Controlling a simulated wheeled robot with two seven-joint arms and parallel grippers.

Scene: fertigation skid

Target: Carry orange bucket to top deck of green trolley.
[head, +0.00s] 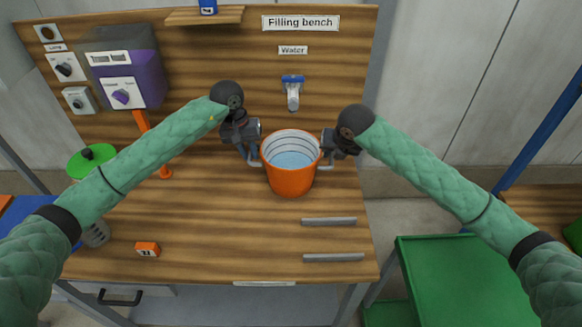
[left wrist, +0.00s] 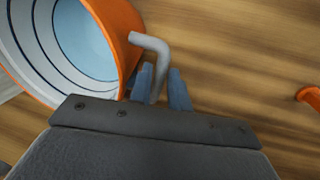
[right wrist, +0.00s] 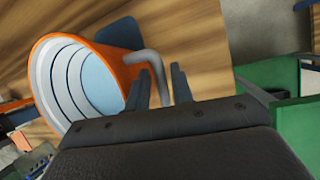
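The orange bucket (head: 290,181) is upright over the filling bench, below and in front of the water tap. It has a pale ringed inside wall, light blue at the bottom, and a grey handle on each side. My left gripper (head: 252,152) is shut on its left handle (left wrist: 150,42); the fingers flank the bar in the left wrist view. My right gripper (head: 328,153) is shut on its right handle (right wrist: 150,57). I cannot tell whether the bucket's base touches the bench. The green trolley (head: 465,275) stands at the lower right, its top deck clear where visible.
The tap (head: 292,95) with a blue top is on the back panel. Two grey bars (head: 330,221) lie on the bench's front right. A gap separates bench and trolley.

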